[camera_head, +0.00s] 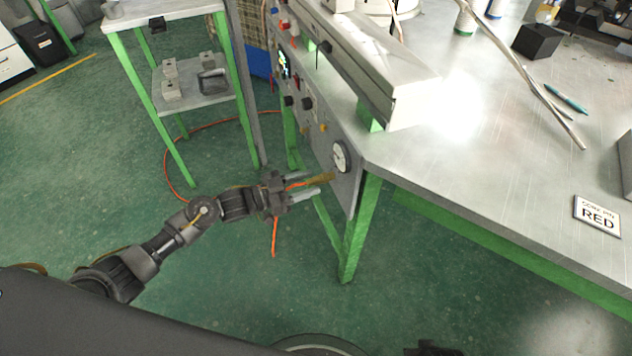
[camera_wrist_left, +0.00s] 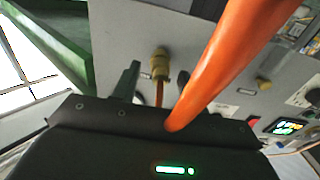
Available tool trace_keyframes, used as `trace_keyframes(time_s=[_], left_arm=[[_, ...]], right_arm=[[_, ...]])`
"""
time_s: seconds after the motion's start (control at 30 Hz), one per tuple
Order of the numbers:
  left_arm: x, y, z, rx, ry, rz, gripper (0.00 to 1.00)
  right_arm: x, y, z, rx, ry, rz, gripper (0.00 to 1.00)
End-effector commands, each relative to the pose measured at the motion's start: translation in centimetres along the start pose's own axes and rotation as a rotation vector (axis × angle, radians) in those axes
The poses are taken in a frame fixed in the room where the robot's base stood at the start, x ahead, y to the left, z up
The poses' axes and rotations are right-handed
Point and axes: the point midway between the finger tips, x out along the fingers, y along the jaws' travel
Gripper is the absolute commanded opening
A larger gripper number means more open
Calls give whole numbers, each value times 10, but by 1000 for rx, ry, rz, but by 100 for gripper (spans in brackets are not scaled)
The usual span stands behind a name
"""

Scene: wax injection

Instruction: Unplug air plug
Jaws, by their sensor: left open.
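The brass air plug (camera_head: 321,179) sits at the front of the grey panel, low beside the gauge, with an orange hose running back from it. My left gripper (camera_head: 306,188) is open, its grey fingers reaching toward the panel around the plug. In the left wrist view the brass plug (camera_wrist_left: 160,66) shows on the panel between the two dark fingers, with hose below it. Finger contact cannot be made out. A thick length of orange hose (camera_wrist_left: 225,65) crosses close to the wrist camera. Only a small dark part of mine shows at the head view's bottom edge; its jaws cannot be made out.
The panel carries a round gauge (camera_head: 340,156) and several knobs and switches. A green table leg (camera_head: 359,228) stands right of the gripper. The metal worktop (camera_head: 480,150) is above right. A small green-legged table (camera_head: 200,94) stands behind left. Orange hose trails on the floor.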

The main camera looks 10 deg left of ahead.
Motion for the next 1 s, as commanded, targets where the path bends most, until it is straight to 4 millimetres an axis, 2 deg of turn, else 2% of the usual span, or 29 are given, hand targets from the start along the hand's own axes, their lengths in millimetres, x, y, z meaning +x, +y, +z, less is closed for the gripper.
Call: trace_keyframes(time_s=[0.23,1.0], left_arm=[[12,0,0,1,-1,1,44],[12,-1,0,1,-1,0,44]], right_arm=[[-2,0,-1,1,0,0,36],[-6,0,-3,1,2,0,36]])
